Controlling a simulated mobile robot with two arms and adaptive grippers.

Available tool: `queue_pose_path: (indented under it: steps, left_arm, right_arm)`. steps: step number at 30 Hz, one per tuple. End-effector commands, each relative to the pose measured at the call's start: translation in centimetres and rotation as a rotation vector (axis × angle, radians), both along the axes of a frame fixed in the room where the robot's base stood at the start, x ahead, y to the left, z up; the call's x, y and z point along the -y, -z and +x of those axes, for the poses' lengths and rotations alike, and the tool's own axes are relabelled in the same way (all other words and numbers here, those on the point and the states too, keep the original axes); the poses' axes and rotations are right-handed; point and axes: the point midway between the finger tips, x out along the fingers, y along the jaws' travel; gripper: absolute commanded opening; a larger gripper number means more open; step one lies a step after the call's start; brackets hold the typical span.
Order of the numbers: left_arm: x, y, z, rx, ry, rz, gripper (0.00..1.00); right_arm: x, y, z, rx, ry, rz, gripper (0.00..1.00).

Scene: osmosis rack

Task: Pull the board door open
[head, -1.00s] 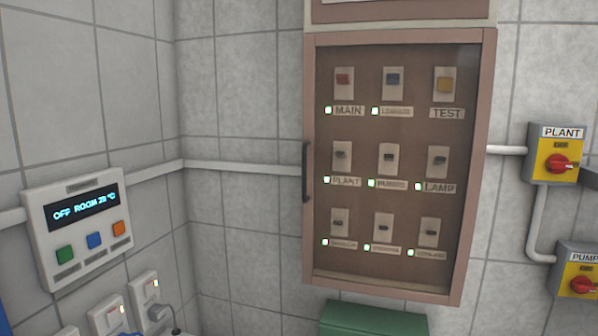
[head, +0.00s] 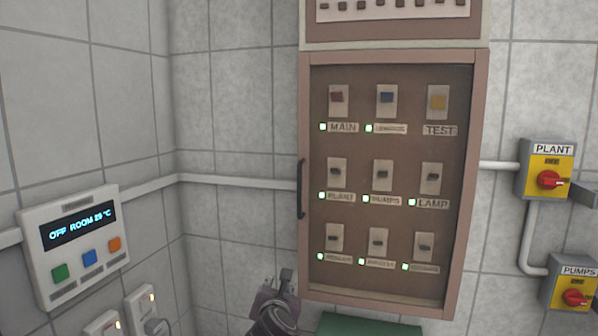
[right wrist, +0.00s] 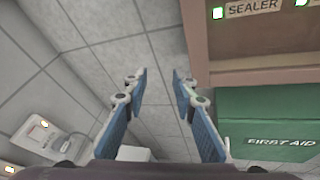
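The board door (head: 390,148) is a brown-framed panel on the tiled wall in the head view, with labelled switches showing inside its frame. It looks shut. Its dark vertical handle (head: 301,188) is on the left edge. My right gripper (head: 285,280) is below and a little left of the handle, apart from it. In the right wrist view its two blue-padded fingers (right wrist: 160,78) are spread with nothing between them, and the door's lower corner (right wrist: 220,58) is at upper right. My left gripper is not in view.
A green first aid box (right wrist: 265,125) is below the board. A room control panel (head: 75,240) and sockets (head: 145,310) are on the left wall. Yellow PLANT (head: 548,170) and PUMPS (head: 572,285) switches are at right. A pipe (head: 235,182) runs along the wall.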

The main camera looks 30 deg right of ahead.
Motion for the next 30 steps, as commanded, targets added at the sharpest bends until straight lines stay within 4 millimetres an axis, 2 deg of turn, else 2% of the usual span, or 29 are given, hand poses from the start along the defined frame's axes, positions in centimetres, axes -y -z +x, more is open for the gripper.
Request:
queue_pose_path:
  steps: [1, 3, 6, 9, 12, 14, 24, 30]
  left_arm:
    - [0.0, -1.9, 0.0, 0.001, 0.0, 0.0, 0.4]
    - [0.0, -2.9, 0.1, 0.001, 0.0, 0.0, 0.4]
    - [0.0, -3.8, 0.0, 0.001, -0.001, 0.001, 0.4]
    - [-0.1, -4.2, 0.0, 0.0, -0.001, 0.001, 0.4]
    - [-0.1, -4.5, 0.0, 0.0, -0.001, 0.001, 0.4]
    - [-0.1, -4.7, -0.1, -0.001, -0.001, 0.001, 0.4]
    - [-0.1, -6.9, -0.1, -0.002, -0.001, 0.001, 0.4]
    - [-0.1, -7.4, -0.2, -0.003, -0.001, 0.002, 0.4]
  right_arm:
    - [0.2, -7.0, -0.6, 0.026, -0.002, -0.093, 0.25]
    - [0.5, -13.1, -2.0, 0.034, 0.008, -0.211, 0.25]
    - [0.8, -19.3, -4.1, 0.038, 0.028, -0.335, 0.25]
    - [1.0, -22.7, -5.6, 0.034, 0.046, -0.407, 0.25]
    - [1.2, -24.1, -6.1, 0.03, 0.055, -0.439, 0.25]
    - [1.6, -24.3, -5.9, 0.027, 0.057, -0.446, 0.25]
    - [4.7, -24.3, -1.9, 0.025, 0.057, -0.444, 0.25]
    - [5.8, -24.1, -0.5, 0.028, 0.056, -0.443, 0.25]
